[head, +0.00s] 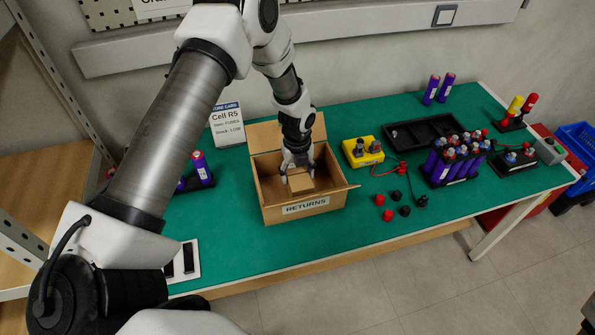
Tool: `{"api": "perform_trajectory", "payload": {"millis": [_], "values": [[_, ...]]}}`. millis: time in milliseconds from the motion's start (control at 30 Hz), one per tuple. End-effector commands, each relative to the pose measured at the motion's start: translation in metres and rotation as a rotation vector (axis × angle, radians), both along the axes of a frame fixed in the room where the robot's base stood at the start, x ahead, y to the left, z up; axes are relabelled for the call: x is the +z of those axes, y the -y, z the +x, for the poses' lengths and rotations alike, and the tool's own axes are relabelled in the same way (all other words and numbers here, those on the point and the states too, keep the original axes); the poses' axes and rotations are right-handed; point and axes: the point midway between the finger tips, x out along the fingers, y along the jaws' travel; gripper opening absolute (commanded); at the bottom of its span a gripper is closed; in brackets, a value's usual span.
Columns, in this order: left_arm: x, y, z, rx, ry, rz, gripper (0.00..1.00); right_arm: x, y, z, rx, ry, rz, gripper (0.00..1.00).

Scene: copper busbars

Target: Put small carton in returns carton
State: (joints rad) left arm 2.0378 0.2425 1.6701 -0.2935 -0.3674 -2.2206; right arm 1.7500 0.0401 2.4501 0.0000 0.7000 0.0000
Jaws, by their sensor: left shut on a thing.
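The returns carton (268,213) is an open brown box with a "RETURNS" label on its front, standing on the green table left of the middle. Its flaps are folded outward. The small carton (300,184) is a little brown box inside the opening of the returns carton. My left gripper (298,171) reaches down into the returns carton from above and is shut on the small carton. I cannot tell whether the small carton touches the floor of the returns carton. My right gripper is not in view.
A yellow device (362,151) stands just right of the returns carton, with red and black caps (388,215) in front. A black tray (425,133) and a rack of purple cells (455,165) stand farther right. A "Cell R5" card (227,124) stands behind left.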

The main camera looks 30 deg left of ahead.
Motion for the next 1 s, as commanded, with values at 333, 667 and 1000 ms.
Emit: {"api": "perform_trajectory", "payload": {"millis": [333, 667, 1000], "values": [[-0.002, 0.000, 0.000, 0.000, 0.000, 0.000, 0.89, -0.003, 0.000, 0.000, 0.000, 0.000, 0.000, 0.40], [-0.001, 0.000, 0.000, 0.000, 0.000, 0.000, 0.89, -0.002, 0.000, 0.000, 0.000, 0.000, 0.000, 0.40], [0.061, 0.000, 0.001, 0.000, 0.004, -0.001, 0.89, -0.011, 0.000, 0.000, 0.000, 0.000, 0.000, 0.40]]}}
